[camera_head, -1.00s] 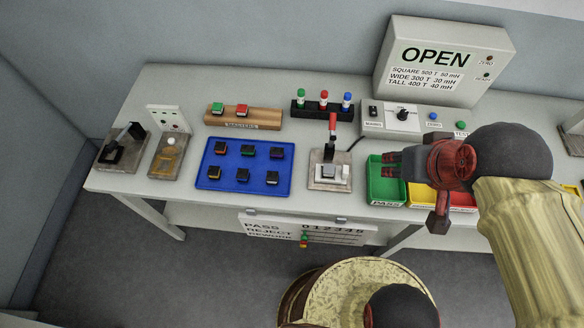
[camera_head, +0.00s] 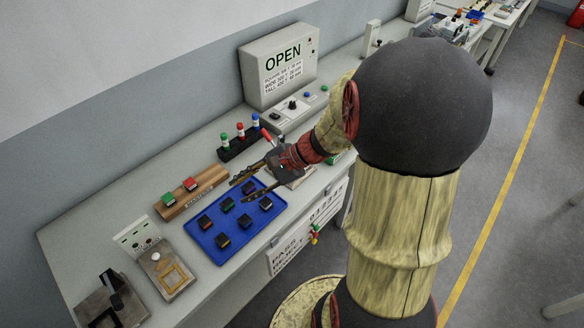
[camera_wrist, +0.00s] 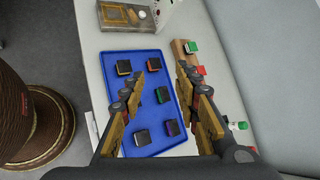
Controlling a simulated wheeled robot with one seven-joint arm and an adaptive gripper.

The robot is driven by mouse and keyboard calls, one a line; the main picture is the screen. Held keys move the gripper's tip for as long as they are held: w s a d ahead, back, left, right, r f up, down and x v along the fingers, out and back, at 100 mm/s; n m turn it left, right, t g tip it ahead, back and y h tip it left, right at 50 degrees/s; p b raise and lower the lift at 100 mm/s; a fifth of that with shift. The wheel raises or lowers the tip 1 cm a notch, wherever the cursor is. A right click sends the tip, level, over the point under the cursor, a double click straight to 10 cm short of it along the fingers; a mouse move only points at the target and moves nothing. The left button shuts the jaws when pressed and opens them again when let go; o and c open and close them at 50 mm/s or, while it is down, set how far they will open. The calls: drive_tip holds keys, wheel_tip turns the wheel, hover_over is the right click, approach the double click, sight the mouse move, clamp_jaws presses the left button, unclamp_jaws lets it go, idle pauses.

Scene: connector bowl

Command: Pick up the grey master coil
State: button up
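No coil that is clearly grey shows in the present frames. The wooden masters stand (camera_head: 205,188) bears a green-topped block (camera_head: 169,199) and a red-topped block (camera_head: 190,184). It is partly covered by a finger in the wrist view, where the green-topped block (camera_wrist: 191,47) and the red-topped block (camera_wrist: 200,70) show. My gripper (camera_head: 241,190) is open and empty, above the bench by the right end of the stand and the far edge of the blue tray. In the wrist view my gripper's two fingers (camera_wrist: 160,78) stand apart over the tray.
The blue tray (camera_head: 236,240) holds several dark blocks. A rack of coloured pegs (camera_head: 239,148) stands behind my gripper, near the meter box (camera_head: 279,64) marked OPEN. A fixture with a red lever (camera_head: 268,136) is partly hidden by my arm. Plates stand at the bench's near left.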

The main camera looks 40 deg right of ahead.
drive_tip(key=d+f+m+t+h, duration=0.2)
drive_tip(key=d+f+m, duration=0.2)
drive_tip(key=d, duration=0.4)
drive_tip(key=d+f+m+t+h, duration=0.2)
drive_tip(key=d+f+m+t, duration=0.1)
drive_tip(key=d+f+m, duration=0.2)
drive_tip(key=d+f+m+t+h, duration=0.2)
drive_tip(key=d+f+m, duration=0.3)
drive_tip(key=d+m, duration=0.3)
drive_tip(key=shift+s+d+f+t+h, duration=0.1)
drive_tip(key=shift+s+d+t+h, duration=0.1)
drive_tip(key=shift+d, duration=0.95)
drive_tip(key=shift+s+d+t+h, duration=0.1)
drive_tip(key=shift+d+t+h, duration=0.1)
drive_tip(key=shift+d, duration=0.95)
drive_tip(key=shift+w+d+f, duration=0.15)
drive_tip(key=shift+w+f, duration=0.05)
drive_tip(key=shift+w, duration=0.1)
drive_tip(key=b+x, duration=0.1)
drive_tip(key=x, duration=0.6)
drive_tip(key=shift+r, duration=0.15)
drive_tip(key=shift+c, duration=1)
drive_tip(key=c, duration=0.6)
drive_tip(key=shift+r, duration=0.1)
